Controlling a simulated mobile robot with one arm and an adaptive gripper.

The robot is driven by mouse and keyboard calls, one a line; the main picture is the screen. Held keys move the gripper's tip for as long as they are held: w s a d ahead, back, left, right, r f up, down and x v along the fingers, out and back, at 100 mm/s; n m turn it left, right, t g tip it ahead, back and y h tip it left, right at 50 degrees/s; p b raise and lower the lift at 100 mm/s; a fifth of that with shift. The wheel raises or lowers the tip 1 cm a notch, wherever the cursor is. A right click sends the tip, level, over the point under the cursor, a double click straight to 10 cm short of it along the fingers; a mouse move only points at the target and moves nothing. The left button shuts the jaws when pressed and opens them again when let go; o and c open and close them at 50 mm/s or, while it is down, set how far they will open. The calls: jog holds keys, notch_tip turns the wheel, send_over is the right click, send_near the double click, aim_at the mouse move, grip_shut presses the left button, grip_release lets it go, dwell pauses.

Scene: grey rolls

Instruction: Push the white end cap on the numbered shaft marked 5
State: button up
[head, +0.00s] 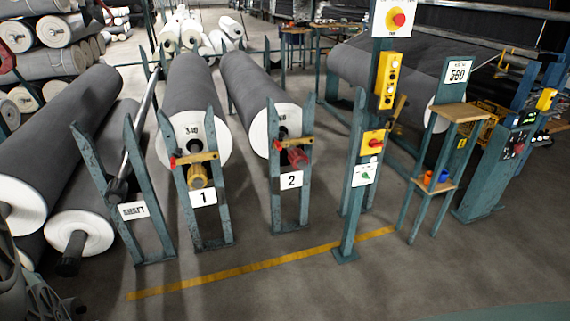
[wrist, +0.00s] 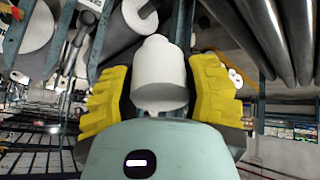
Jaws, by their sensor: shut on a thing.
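In the wrist view, my gripper (wrist: 160,82) has its two yellow fingers on either side of a white rounded cap (wrist: 160,65). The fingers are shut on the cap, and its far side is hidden. In the head view, a bare dark shaft (head: 135,140) lies in a stand with a sign reading SHAFT (head: 133,210). I cannot read a 5 on any shaft in either view. My gripper does not show clearly in the head view.
Grey rolls with white ends rest in stands marked 1 (head: 204,198) and 2 (head: 290,180). A teal control post (head: 350,220) and a small shelf (head: 437,183) stand to the right.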

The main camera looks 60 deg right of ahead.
jog(key=a+f+n+t+y+b, duration=0.1)
jog(key=a+f+n+t+b, duration=0.15)
jog(key=f+b, duration=0.35)
jog(key=a+f+n+t+y+b, duration=0.1)
jog(key=a+f+b, duration=0.25)
jog(key=f, duration=0.45)
jog(key=s+a+f+n+t+y+b, duration=0.1)
jog(key=s+a+f+n+y+b, duration=0.15)
jog(key=f+b, duration=0.45)
jog(key=s+a+f+n+t+y+b, duration=0.1)
jog(key=s+a+f+n+y+b, duration=0.15)
jog(key=f+b, duration=0.4)
jog(key=s+a+f+n+t+y+b, duration=0.1)
jog(key=s+a+f+n+y+b, duration=0.25)
jog(key=f, duration=0.55)
jog(key=s+d+f+n+g+y+b, duration=0.3)
jog(key=s+f+y+b, duration=0.5)
jog(key=s+f+b, duration=0.3)
jog(key=n+g+b, duration=0.1)
jog(key=b, duration=0.1)
jog(key=shift+s+f+b, duration=0.3)
jog(key=shift+f+b, duration=0.05)
jog(key=shift+f, duration=0.05)
jog(key=shift+y, duration=0.25)
jog(key=shift+d, duration=0.1)
jog(key=shift+w, duration=0.1)
